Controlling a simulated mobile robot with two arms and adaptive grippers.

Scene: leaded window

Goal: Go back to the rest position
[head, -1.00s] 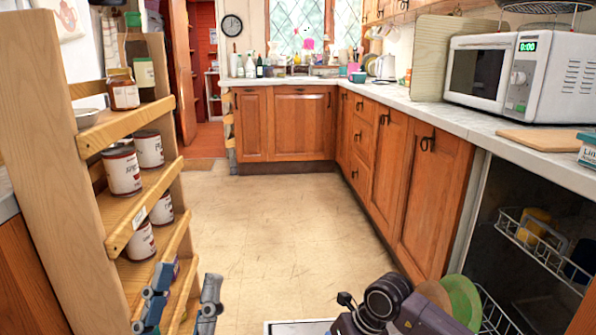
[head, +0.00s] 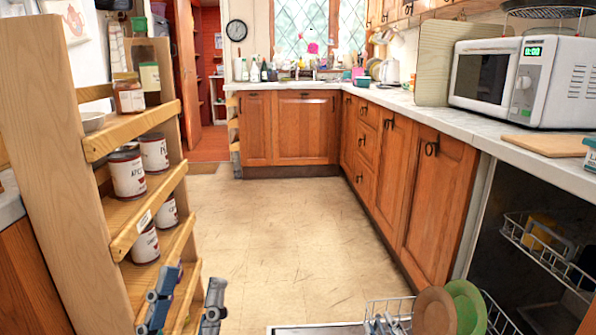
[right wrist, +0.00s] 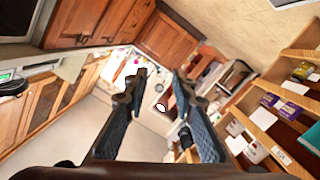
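My left gripper (head: 187,295) shows at the bottom left of the head view. Its two blue-grey fingers are apart, with only shelf edge and floor visible between them. It appears in front of the lower part of the wooden shelf rack (head: 122,130); I cannot tell the gap between them. My right gripper (right wrist: 160,76) is out of the head view. In the right wrist view its dark fingers are spread, with nothing held between them and the tilted room behind.
The rack on the left holds cans (head: 127,174) and jars (head: 128,97). At the lower right, an open dishwasher's lower rack (head: 390,308) holds a brown plate (head: 433,312) and a green plate (head: 468,305). A microwave (head: 520,80) stands on the right counter. The middle floor (head: 270,230) is clear.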

